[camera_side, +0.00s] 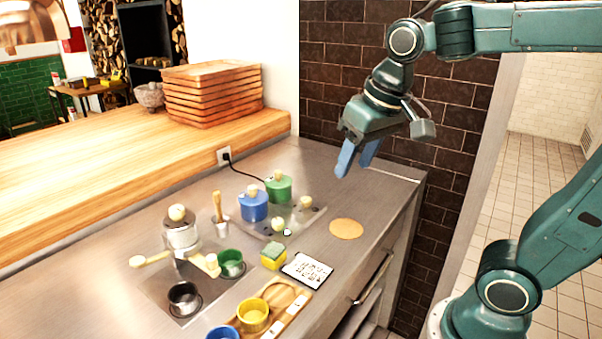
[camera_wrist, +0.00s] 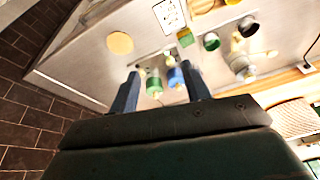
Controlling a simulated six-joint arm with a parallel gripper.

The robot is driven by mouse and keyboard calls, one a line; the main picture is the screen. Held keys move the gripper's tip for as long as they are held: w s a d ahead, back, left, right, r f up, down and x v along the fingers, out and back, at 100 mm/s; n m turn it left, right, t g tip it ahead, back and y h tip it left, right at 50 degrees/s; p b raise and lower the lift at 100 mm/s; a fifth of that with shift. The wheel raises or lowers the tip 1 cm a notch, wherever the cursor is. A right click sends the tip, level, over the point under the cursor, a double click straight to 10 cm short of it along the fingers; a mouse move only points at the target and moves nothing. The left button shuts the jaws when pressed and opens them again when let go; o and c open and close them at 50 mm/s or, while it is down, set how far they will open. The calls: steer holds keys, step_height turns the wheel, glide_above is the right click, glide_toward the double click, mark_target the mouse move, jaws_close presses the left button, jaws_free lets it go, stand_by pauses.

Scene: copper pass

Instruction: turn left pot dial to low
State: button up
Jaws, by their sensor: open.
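A blue pot (camera_side: 252,206) and a green pot (camera_side: 279,188), each with a pale knob on its lid, stand side by side on a flat grey hotplate (camera_side: 262,229). In the side view the blue pot is the left one. Small dials sit along the hotplate's front, one near the blue pot (camera_side: 287,232) and one near the green pot (camera_side: 306,201); their settings are too small to read. My gripper (camera_side: 354,168) is open and empty, high above the counter, right of the hotplate. In the wrist view the blue pot (camera_wrist: 175,78) and green pot (camera_wrist: 153,87) show between its fingers (camera_wrist: 161,70).
A tan disc (camera_side: 346,229) lies right of the hotplate. In front are a sponge on a yellow holder (camera_side: 273,256), a printed card (camera_side: 306,270) and a wooden tray (camera_side: 290,292) with a yellow cup. A grinder (camera_side: 181,235) and cups stand left. A black cord runs behind.

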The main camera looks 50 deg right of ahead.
steer(key=w+f+m+g, duration=0.2)
steer(key=w, duration=0.9)
steer(key=m+g, duration=0.2)
steer(key=m, duration=0.1)
glide_above(278, 221)
step_height(278, 221, down, 6)
steer(key=shift+w+a, duration=0.2)
steer(key=shift+w, duration=0.1)
steer(key=f, duration=1.3)
steer(key=shift+s+d+f, duration=0.2)
steer(key=shift+f, duration=0.2)
steer(key=c, duration=1)
